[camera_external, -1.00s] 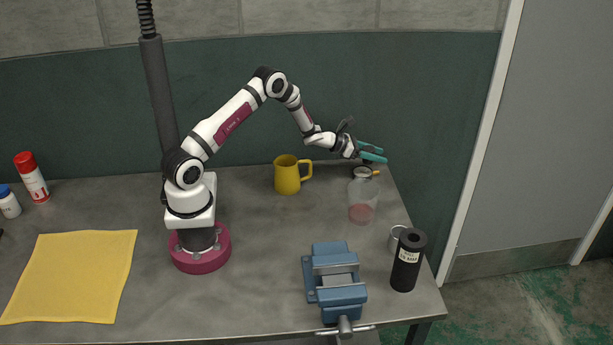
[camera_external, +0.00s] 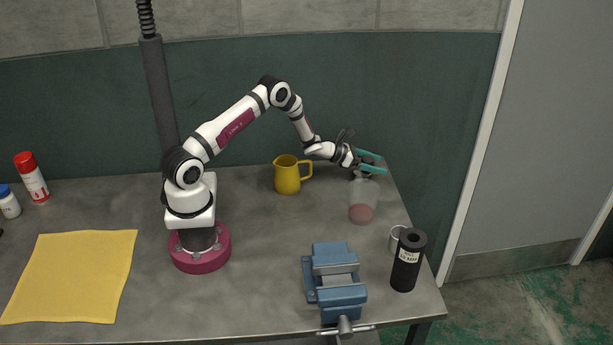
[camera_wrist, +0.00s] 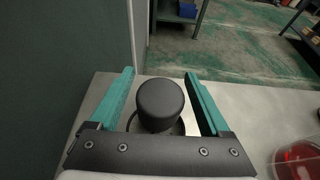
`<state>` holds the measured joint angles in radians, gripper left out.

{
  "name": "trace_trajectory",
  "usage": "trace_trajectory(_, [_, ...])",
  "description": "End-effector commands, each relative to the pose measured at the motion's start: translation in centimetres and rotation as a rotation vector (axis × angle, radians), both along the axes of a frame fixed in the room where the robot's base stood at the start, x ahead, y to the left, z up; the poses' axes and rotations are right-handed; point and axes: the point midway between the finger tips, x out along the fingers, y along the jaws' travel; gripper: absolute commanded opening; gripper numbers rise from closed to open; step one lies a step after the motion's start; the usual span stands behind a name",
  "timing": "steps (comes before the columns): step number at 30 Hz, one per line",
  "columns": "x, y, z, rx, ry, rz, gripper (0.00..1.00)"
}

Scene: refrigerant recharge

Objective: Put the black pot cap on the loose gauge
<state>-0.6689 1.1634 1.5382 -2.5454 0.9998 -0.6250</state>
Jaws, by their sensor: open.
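My gripper (camera_external: 384,165) is open at the back right corner of the table, low and behind the glass jar. In the wrist view its teal fingers (camera_wrist: 159,73) stand on either side of a black round-topped cylinder (camera_wrist: 160,98), which looks like the black pot cap. The fingers appear apart from it, with nothing gripped. A shiny metal edge shows at the cylinder's lower right; I cannot tell whether the cylinder rests on it. In the external view this spot is mostly hidden by my gripper. I cannot make out the loose gauge for certain.
A glass jar with red contents (camera_external: 362,213) stands close in front of my gripper; it also shows in the wrist view (camera_wrist: 298,160).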

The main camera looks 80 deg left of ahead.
Motion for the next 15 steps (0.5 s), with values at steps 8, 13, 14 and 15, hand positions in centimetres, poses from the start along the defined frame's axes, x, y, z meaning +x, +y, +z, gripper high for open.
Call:
trace_trajectory(8, [-4.9,0.2,2.3,0.001,0.0,0.004,0.81])
trace_trajectory(13, [-8.5,0.1,3.7,0.0,-0.001,0.002,0.81])
trace_trajectory(14, [-9.0,0.1,4.0,0.001,-0.001,0.002,0.81])
trace_trajectory(15, [-9.6,0.1,4.2,0.001,-0.001,0.003,0.81])
